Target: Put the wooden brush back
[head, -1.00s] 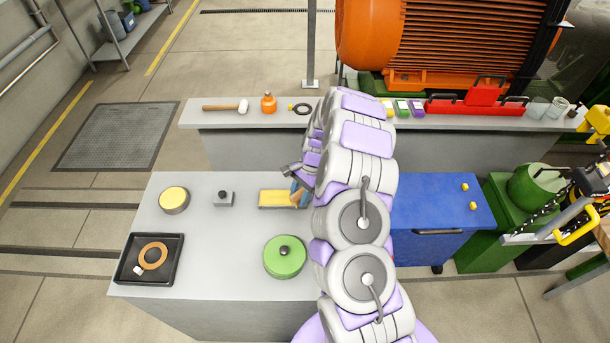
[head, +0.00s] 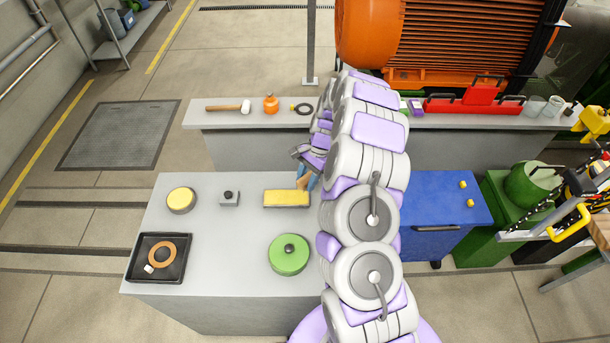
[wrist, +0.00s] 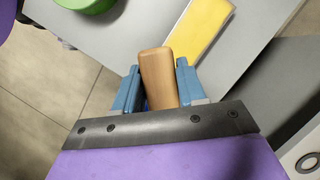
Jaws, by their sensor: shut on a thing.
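My gripper (wrist: 160,88) is shut on the wooden brush (wrist: 158,75), whose rounded wooden end stands out between the blue fingers in the wrist view. In the head view the brush (head: 303,180) shows as a small tan piece, and my gripper (head: 307,182) is at the right edge of the near grey table (head: 225,260), close to the right end of a yellow block (head: 286,198). The yellow block also lies ahead of the brush in the wrist view (wrist: 199,40). The rest of the brush is hidden by my gripper and arm.
On the near table are a green round lid (head: 288,262), a yellow disc (head: 181,200), a small grey block with a black knob (head: 229,199) and a black tray (head: 136,270) holding an orange ring. A back bench (head: 205,117) carries a mallet (head: 228,107) and an orange weight (head: 271,105).

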